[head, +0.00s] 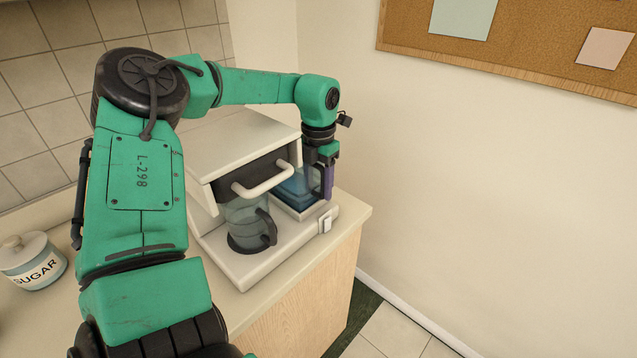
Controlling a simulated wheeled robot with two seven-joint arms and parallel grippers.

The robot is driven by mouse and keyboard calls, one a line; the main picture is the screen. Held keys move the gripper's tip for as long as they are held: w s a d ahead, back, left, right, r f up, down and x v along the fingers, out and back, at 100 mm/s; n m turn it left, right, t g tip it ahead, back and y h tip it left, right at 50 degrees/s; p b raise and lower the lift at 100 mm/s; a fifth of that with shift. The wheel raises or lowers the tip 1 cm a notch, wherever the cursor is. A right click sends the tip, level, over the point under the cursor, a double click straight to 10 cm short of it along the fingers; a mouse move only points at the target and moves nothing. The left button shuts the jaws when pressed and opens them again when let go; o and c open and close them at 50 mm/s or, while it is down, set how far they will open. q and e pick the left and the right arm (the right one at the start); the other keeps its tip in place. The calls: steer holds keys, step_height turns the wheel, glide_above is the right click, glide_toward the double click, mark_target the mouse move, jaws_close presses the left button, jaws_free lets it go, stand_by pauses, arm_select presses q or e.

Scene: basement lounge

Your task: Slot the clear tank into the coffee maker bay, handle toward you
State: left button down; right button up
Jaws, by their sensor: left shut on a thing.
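The coffee maker (222,160) is cream-coloured and stands on the counter, with a white bar handle on its front. The clear tank (298,187), bluish inside, is at the bay (299,213) on the machine's right side. I cannot tell whether it is fully seated. My left gripper (327,182) reaches down from above at the tank's right side and is shut on it; a purple part shows there. The grip point and the tank's handle are mostly hidden by the gripper. My right gripper is not in view.
A glass carafe (243,226) with a black handle stands in the coffee maker's left part. A sugar jar (31,262) stands at the left on the counter (240,306). The counter ends just right of the machine, near the wall.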

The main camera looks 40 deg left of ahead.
mark_target(319, 165)
arm_select(q)
steer(key=shift+c, duration=0.8)
jaws_free()
steer(key=shift+o, duration=0.3)
steer(key=shift+o, duration=0.5)
steer(key=shift+r, duration=0.15)
steer(key=shift+r+p, duration=2.55)
steer(key=shift+r, duration=1.1)
